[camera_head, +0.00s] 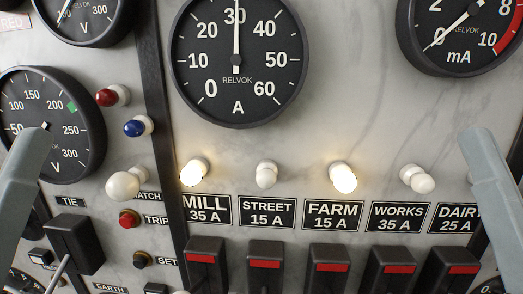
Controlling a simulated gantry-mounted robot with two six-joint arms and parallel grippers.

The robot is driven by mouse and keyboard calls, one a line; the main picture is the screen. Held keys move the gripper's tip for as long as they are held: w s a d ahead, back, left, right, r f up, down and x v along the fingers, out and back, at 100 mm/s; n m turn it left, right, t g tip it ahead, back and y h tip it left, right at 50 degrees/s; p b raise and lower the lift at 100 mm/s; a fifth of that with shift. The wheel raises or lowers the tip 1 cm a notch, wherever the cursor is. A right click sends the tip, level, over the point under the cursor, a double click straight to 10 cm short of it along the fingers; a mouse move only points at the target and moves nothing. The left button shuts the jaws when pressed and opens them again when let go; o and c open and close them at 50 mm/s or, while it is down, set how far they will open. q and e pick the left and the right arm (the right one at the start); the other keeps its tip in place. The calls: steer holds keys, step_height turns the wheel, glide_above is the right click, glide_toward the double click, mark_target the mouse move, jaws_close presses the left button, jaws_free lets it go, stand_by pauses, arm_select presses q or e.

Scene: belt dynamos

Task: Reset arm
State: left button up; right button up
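A grey rounded part of my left arm (22,190) stands at the left edge. A matching part of my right arm (492,185) stands at the right edge. Both look clear of the panel's switches, though their depth is hard to judge. No gripper fingers show, so I cannot see whether either gripper holds anything.
A marbled panel (345,120) fills the view. The ammeter (237,95) points to 30. The MILL lamp (194,172) and FARM lamp (343,177) are lit; STREET (266,175) and WORKS (417,179) are dark. Black red-marked switches (265,275) line the bottom. My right arm partly covers DAIRY.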

step_height(320, 180, up, 22)
steer(key=p, duration=1.8)
